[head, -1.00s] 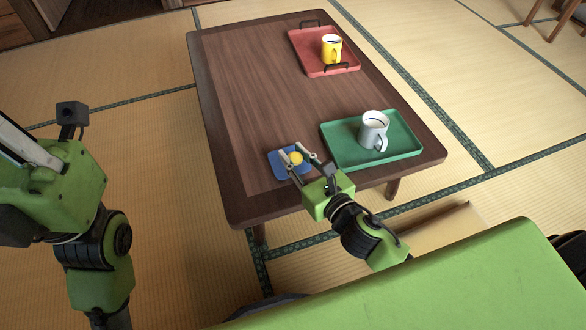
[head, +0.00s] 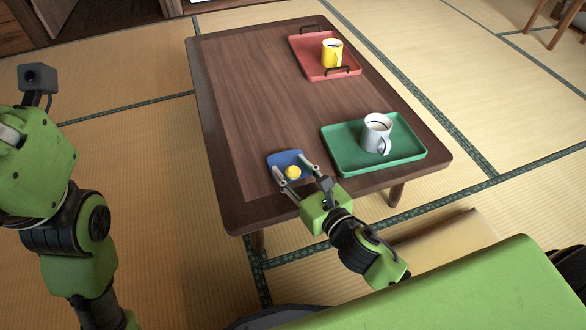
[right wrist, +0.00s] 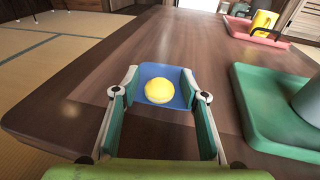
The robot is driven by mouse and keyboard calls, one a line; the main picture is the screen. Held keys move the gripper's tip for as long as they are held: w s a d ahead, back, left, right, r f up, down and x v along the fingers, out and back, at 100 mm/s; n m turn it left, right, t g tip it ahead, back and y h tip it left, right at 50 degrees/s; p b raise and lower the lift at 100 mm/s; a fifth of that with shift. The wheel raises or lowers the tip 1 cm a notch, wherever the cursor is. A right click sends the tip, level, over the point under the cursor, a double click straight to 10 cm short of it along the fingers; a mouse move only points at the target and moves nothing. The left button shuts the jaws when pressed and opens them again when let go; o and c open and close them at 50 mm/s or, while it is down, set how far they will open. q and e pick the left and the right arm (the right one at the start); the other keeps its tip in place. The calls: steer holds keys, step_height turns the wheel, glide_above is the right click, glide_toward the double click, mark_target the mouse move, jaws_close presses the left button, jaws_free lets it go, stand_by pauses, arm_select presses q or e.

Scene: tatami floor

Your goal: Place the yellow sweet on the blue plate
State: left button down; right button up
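The yellow sweet (head: 292,172) is a small round piece. It lies on the blue plate (head: 288,155), toward the plate's near edge. My right gripper (head: 289,163) is open at the plate, with one finger on each side of the sweet. In the right wrist view the sweet (right wrist: 159,91) sits between the spread fingers (right wrist: 160,80), with a gap on both sides, over the blue plate (right wrist: 166,70). My left arm is at the left of the head view; its fingers do not show.
The brown table (head: 245,100) holds a green tray (head: 345,158) with a white mug (head: 374,134), right of the plate. A red tray (head: 309,62) with a yellow mug (head: 331,53) is at the far end. The table's middle is clear.

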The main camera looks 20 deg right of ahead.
steer(key=shift+r, duration=0.3)
steer(key=p+v, duration=0.2)
steer(key=v, duration=1)
steer(key=shift+f, duration=0.1)
